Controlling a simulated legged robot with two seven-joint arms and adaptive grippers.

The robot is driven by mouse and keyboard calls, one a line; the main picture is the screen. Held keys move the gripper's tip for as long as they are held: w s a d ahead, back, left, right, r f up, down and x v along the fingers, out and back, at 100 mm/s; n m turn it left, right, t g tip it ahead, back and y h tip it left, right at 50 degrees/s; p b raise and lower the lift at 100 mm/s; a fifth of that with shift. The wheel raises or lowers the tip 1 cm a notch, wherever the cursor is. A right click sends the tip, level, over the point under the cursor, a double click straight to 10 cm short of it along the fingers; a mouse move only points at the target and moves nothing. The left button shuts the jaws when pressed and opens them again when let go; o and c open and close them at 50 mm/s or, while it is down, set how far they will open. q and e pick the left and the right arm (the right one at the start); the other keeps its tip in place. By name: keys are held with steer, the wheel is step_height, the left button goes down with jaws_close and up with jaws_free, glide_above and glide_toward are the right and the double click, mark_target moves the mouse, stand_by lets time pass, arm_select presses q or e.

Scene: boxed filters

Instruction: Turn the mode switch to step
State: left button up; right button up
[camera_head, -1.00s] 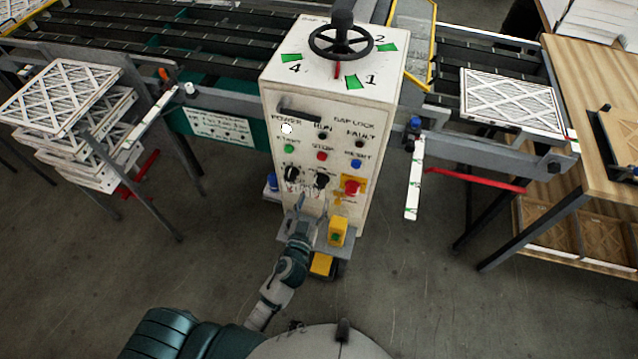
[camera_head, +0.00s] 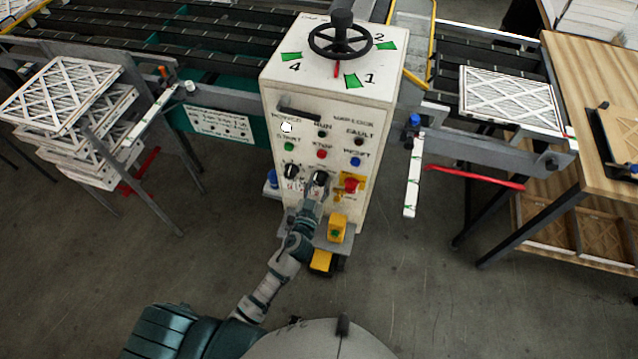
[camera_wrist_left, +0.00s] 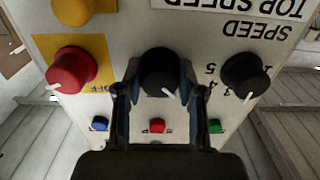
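The mode switch is taken to be the right-hand black knob (camera_head: 320,177) on the white control box (camera_head: 375,110); its label is hidden. In the left wrist view, which sees the panel upside down, this black knob (camera_wrist_left: 160,72) has a white pointer line aimed down and slightly right. My left gripper (camera_head: 313,193) reaches up to it from below. In the wrist view the two fingers of my left gripper (camera_wrist_left: 160,85) are apart, one on each side of the knob, very close to it. I cannot see firm contact. My right gripper is not in view.
The black speed knob (camera_wrist_left: 245,75) and a red knob on a yellow plate (camera_wrist_left: 72,70) flank it closely. Red (camera_wrist_left: 157,126), blue (camera_wrist_left: 99,124) and green (camera_wrist_left: 215,126) buttons sit nearby. A yellow box (camera_head: 337,228) stands on a ledge below.

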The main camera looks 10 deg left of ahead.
arm_select(q)
steer(key=shift+m, duration=0.3)
steer(key=m, duration=0.3)
steer(key=shift+m, duration=0.3)
steer(key=shift+m+p, duration=0.35)
steer(key=shift+m, duration=1.85)
steer(key=o, duration=1.1)
steer(key=shift+o, duration=0.2)
steer(key=s, duration=1.2)
steer(key=shift+a, duration=0.2)
